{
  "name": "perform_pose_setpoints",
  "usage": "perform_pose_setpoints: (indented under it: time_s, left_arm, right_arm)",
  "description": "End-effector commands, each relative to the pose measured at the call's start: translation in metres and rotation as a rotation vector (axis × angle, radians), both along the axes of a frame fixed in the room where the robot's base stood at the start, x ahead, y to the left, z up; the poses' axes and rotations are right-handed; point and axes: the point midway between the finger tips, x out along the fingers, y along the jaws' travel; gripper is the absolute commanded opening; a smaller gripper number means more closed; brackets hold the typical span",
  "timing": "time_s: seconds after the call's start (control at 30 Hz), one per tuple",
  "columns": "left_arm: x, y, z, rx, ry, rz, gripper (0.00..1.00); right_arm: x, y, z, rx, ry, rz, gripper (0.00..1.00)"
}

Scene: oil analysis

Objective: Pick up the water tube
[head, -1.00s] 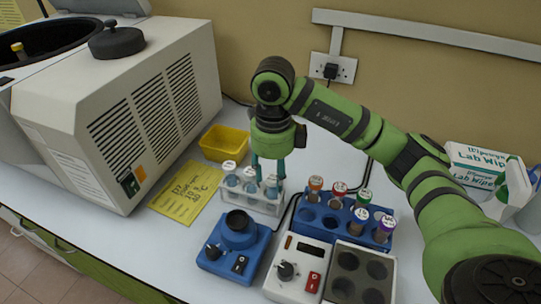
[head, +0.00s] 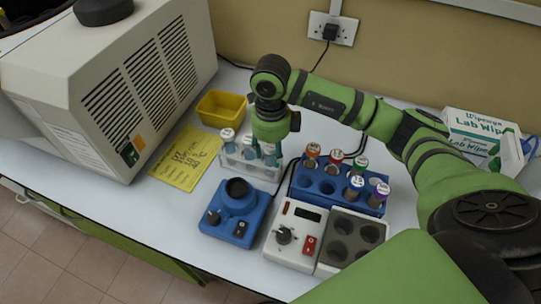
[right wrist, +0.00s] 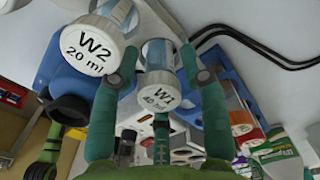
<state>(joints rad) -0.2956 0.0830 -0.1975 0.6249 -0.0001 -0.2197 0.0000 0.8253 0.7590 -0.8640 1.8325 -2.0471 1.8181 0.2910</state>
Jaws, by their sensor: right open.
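A clear rack (head: 250,172) holds several upright water tubes with white caps. The left tube's cap (head: 228,135) shows plainly; the right end of the row is partly hidden by my right gripper (head: 266,150). In the right wrist view the cap marked W1, 40 ml (right wrist: 160,94) is between the two open green fingers of my right gripper (right wrist: 158,58). The cap marked W2, 20 ml (right wrist: 95,45) is just left of the left finger. I cannot tell whether the fingers touch either tube. My left gripper is not in view.
A blue rack (head: 312,186) with several colour-capped tubes stands close right. A blue mixer (head: 232,228) and a heater block (head: 345,262) stand in front. A yellow tray (head: 208,112) and a large grey machine (head: 100,60) are left. A wipes box (head: 472,130) is at right.

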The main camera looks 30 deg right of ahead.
Motion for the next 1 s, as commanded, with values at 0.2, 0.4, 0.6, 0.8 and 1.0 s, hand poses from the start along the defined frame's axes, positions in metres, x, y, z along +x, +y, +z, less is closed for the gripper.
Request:
perform_pose_setpoints:
  time_s: [0.2, 0.4, 0.6, 0.8, 1.0]
  left_arm:
    - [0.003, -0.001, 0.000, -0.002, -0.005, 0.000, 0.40]
    - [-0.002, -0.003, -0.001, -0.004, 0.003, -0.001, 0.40]
    - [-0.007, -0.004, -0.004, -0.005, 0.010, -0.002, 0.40]
    - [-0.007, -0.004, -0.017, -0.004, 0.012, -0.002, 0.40]
    - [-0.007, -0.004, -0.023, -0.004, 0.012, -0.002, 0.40]
  right_arm:
    - [0.000, 0.000, 0.000, 0.000, 0.000, 0.001, 0.00]
    - [0.000, 0.000, 0.000, -0.001, 0.001, 0.001, 0.00]
    - [0.001, 0.000, 0.007, 0.001, -0.001, 0.001, 0.00]
    - [0.002, 0.000, 0.042, 0.001, -0.008, 0.002, 0.00]
    - [0.001, 0.000, 0.083, -0.001, -0.005, 0.000, 0.00]
